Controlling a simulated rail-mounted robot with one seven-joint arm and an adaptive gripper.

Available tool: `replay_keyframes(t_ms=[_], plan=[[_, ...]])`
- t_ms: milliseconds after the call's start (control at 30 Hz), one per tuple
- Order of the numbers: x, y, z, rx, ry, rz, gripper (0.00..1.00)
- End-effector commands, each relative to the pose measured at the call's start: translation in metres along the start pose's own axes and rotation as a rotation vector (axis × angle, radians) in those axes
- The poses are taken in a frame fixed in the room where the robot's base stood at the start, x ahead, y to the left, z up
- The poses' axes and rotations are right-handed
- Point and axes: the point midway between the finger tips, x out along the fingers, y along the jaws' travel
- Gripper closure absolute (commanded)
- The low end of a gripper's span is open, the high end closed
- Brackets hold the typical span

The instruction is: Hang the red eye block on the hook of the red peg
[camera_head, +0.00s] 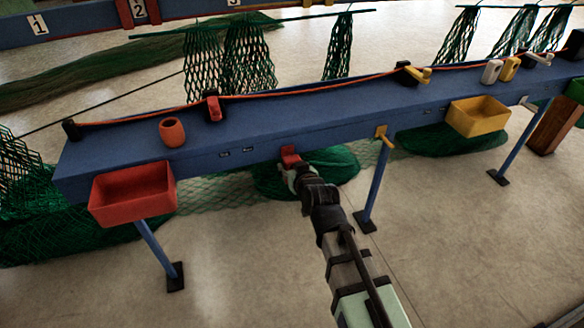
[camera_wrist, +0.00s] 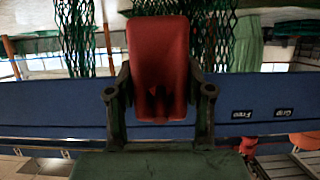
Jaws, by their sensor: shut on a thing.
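My gripper (camera_head: 294,168) is in front of the blue beam's near face, shut on the red eye block (camera_head: 290,155). In the wrist view the red block (camera_wrist: 158,50) stands between the two fingers, with a dark opening at its lower end. The red peg (camera_head: 213,107) appears to be the red piece with a dark base on top of the beam, left of and beyond my gripper. Its hook is too small to make out. The block is apart from that peg.
The blue beam (camera_head: 300,117) carries an orange-red hollow cylinder (camera_head: 172,131), an orange rope and a yellow peg (camera_head: 416,73). A red bin (camera_head: 133,193) and a yellow bin (camera_head: 478,116) hang in front. A yellow bracket (camera_head: 383,134) juts out right of my gripper. Green nets lie below.

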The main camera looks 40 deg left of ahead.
Motion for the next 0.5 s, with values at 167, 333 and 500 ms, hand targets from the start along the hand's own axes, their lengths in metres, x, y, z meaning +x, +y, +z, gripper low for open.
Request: replay_keyframes(t_ms=[167, 333, 500], plan=[[-0.0001, 0.0001, -0.0003, 0.000, 0.001, 0.000, 0.88], [-0.0001, 0.0001, -0.0003, 0.000, 0.001, 0.000, 0.20], [-0.0001, 0.0001, -0.0002, 0.000, 0.001, 0.000, 0.19]])
